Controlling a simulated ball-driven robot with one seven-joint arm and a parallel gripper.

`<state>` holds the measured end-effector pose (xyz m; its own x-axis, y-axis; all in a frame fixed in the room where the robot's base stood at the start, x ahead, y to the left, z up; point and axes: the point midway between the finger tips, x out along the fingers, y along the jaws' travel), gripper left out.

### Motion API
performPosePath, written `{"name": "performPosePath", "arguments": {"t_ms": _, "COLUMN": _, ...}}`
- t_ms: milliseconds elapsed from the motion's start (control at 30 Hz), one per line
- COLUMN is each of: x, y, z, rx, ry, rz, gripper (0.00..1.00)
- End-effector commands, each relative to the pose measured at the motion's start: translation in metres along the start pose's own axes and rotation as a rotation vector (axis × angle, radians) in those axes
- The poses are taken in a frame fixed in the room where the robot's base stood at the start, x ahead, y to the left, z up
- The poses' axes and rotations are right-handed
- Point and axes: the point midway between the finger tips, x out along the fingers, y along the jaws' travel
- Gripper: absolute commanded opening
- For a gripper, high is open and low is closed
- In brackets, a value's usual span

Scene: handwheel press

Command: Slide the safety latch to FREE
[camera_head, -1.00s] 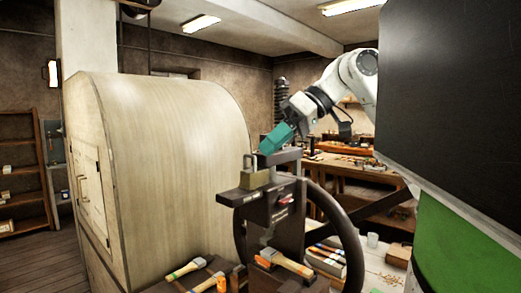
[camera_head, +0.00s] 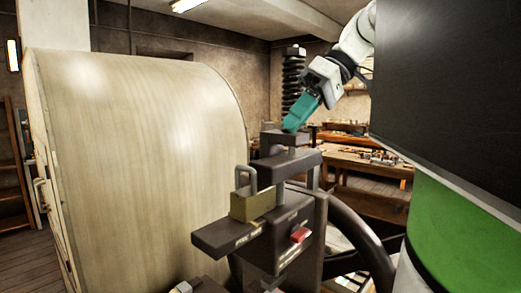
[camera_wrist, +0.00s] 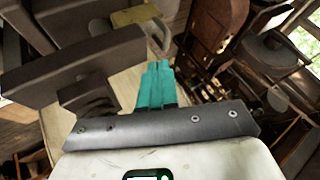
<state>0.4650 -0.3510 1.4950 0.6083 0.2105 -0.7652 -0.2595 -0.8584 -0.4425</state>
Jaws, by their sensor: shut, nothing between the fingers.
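The dark handwheel press head (camera_head: 285,245) stands in the middle of the head view. A small red block (camera_head: 300,235) sits on its side face near pale markings. A brass padlock-shaped block (camera_head: 252,205) with a grey shackle sits upright on the dark bar, between small labels too small to read. I cannot tell for certain which of these is the safety latch. My gripper (camera_head: 290,127), with teal fingers, is shut and empty, above and behind the press's upper dark block (camera_head: 285,138). In the wrist view the shut fingers (camera_wrist: 158,65) point past dark press parts (camera_wrist: 75,65).
A large rounded pale wooden cabinet (camera_head: 145,160) fills the left. The handwheel (camera_head: 355,235) curves behind the press, partly hidden. A workbench with small items (camera_head: 365,155) and a black coiled spring (camera_head: 293,75) stand further back.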

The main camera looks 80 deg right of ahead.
Motion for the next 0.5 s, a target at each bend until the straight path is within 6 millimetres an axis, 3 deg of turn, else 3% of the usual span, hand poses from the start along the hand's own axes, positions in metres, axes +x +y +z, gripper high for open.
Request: {"name": "performPosePath", "arguments": {"t_ms": 500, "x": 0.0041, "y": -0.0001, "z": -0.0001, "rx": 0.000, "ry": 0.000, "rz": 0.001, "gripper": 0.00}}
